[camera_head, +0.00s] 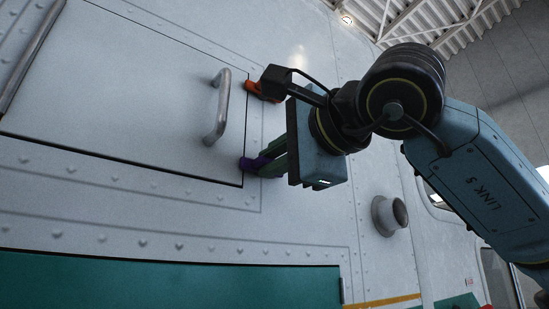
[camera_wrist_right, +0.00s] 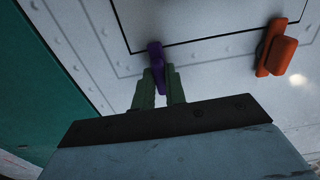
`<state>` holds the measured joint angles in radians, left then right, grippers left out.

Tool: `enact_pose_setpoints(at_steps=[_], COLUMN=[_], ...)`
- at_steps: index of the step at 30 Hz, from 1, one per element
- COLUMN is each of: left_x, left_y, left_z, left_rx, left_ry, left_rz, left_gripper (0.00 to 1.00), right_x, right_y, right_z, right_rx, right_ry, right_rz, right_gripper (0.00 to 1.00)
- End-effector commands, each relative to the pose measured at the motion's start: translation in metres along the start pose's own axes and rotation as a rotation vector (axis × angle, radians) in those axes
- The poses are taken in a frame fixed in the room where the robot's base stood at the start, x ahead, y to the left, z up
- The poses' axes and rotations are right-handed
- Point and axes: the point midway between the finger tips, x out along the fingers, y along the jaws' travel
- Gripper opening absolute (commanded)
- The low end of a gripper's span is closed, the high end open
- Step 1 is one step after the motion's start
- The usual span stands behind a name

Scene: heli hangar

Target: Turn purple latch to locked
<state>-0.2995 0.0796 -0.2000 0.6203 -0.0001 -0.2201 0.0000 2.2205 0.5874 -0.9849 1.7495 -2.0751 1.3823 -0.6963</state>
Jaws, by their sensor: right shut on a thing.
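The purple latch (camera_head: 251,163) sits at the lower right corner of a white hatch panel (camera_head: 130,90). In the right wrist view the purple latch (camera_wrist_right: 155,56) crosses the panel's dark seam and runs down between the green fingers. My right gripper (camera_head: 268,163) comes in from the right, and its fingers are shut on the purple latch. The right gripper (camera_wrist_right: 158,85) also shows in the right wrist view, with the latch's near end between its fingers. My left gripper is in neither view.
An orange latch (camera_head: 262,91) sits higher on the panel's right edge, close to my right wrist. A metal handle (camera_head: 218,107) stands out from the panel left of the gripper. A round grey fitting (camera_head: 389,215) protrudes from the wall below my right arm.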

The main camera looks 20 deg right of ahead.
Motion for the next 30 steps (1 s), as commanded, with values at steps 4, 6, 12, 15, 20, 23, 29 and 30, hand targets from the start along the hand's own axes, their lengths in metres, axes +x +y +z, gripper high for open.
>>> enact_pose_setpoints(at_steps=[4,6,12,15,20,23,29,30], left_x=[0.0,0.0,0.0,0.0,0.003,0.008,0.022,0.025], left_y=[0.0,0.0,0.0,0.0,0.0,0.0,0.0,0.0], left_z=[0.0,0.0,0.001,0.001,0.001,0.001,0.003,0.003], left_rx=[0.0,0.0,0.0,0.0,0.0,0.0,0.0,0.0], left_ry=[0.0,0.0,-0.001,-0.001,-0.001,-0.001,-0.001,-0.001], left_rz=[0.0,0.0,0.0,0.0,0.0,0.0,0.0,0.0], left_gripper=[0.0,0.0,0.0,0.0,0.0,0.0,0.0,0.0], right_x=[0.0,0.0,0.0,0.0,-0.006,-0.019,-0.064,-0.073], right_y=[0.0,0.0,0.0,0.0,0.0,0.001,0.002,0.002], right_z=[0.001,0.001,0.001,0.0,0.0,0.0,0.0,0.0], right_rx=[-0.003,-0.003,-0.001,-0.001,0.0,0.0,-0.001,-0.001], right_ry=[-0.002,-0.002,0.0,0.0,0.001,0.0,0.001,0.0], right_rz=[-0.001,0.0,0.0,0.0,-0.001,-0.003,-0.006,-0.004], right_gripper=[0.14,0.23,0.35,0.35,0.35,0.35,0.35,0.35])
